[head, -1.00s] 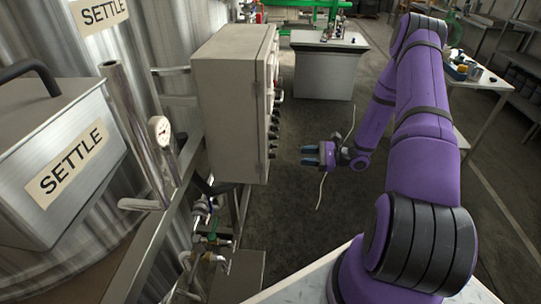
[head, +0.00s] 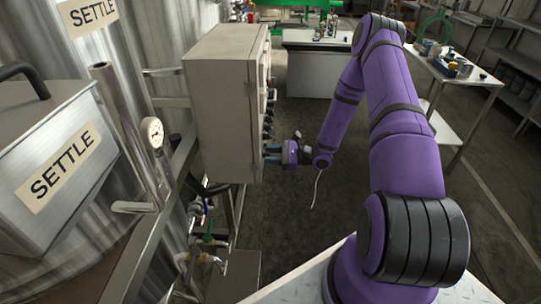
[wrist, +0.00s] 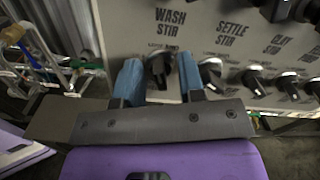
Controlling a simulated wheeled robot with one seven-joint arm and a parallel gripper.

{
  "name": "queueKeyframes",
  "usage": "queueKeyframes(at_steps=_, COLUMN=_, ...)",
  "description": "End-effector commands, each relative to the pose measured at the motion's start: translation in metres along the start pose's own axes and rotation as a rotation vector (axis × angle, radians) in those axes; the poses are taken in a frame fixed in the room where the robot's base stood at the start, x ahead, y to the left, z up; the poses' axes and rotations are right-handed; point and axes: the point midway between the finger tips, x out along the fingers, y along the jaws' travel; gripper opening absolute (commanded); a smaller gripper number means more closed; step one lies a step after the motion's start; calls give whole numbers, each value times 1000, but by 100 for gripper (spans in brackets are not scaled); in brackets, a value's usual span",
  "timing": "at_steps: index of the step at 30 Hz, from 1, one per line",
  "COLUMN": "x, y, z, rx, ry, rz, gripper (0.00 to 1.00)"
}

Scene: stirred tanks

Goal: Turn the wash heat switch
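The control box (head: 222,100) stands left of centre in the head view, with dark knobs along its right-hand face. My gripper (head: 272,154) is at the lower part of that face. In the wrist view the gripper's blue fingers (wrist: 160,80) are spread apart, one on each side of a black knob (wrist: 158,66) under the label WASH STIR (wrist: 171,21). Gaps show between knob and fingers, so it does not look clamped. No label reading WASH HEAT is legible, so I cannot tell which knob is the wash heat switch.
More knobs sit to the right under SETTLE STIR (wrist: 232,32) and CLAY STIR. Pipes and valves (head: 205,240) are below and left of the box. A pressure gauge (head: 153,131) and the SETTLE tank housing (head: 50,150) are at left.

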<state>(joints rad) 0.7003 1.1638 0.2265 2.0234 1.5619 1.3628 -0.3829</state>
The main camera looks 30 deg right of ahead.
Motion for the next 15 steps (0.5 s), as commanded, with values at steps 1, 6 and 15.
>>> queueKeyframes(at_steps=1, x=1, y=0, z=0, rx=0, ry=0, rz=0, gripper=36)
queueKeyframes(at_steps=6, x=1, y=0, z=0, rx=0, ry=0, rz=0, gripper=36)
queueKeyframes(at_steps=15, x=1, y=0, z=0, rx=0, ry=0, rz=0, gripper=0)
